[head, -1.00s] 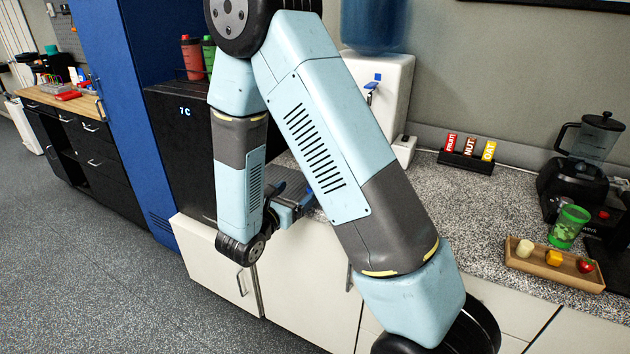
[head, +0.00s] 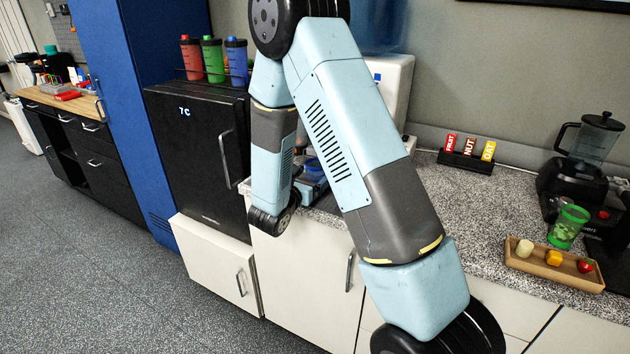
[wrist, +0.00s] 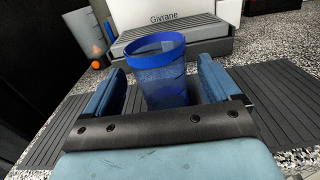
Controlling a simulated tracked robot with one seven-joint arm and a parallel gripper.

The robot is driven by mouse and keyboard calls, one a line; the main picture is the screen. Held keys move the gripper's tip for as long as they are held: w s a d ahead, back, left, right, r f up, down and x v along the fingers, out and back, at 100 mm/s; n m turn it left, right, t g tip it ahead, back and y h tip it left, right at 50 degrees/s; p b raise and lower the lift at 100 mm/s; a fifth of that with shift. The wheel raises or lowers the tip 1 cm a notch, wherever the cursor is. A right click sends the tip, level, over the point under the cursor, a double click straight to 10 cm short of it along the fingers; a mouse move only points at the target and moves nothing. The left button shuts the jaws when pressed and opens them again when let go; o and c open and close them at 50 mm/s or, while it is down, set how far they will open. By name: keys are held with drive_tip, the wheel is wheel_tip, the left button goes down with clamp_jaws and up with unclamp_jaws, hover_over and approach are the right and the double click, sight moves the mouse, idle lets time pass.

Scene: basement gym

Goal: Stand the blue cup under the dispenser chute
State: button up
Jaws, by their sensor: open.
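The blue cup (wrist: 165,75), see-through with a solid blue rim, stands upright on a dark ribbed mat (wrist: 285,95) in the wrist view. My gripper (wrist: 161,72) is open, with one finger on each side of the cup. I cannot tell whether either finger touches it.
A black fridge (head: 195,150) is left of my arm, with red, green and blue shakers (head: 237,62) on top. On the counter at right are a bar rack (head: 466,160), a blender (head: 585,165), a green cup (head: 568,228) and a wooden tray (head: 520,262). The middle counter is clear.

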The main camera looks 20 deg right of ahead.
drive_tip(key=shift+x, duration=1.35)
drive_tip(key=c, duration=1.1)
drive_tip(key=shift+c, duration=0.2)
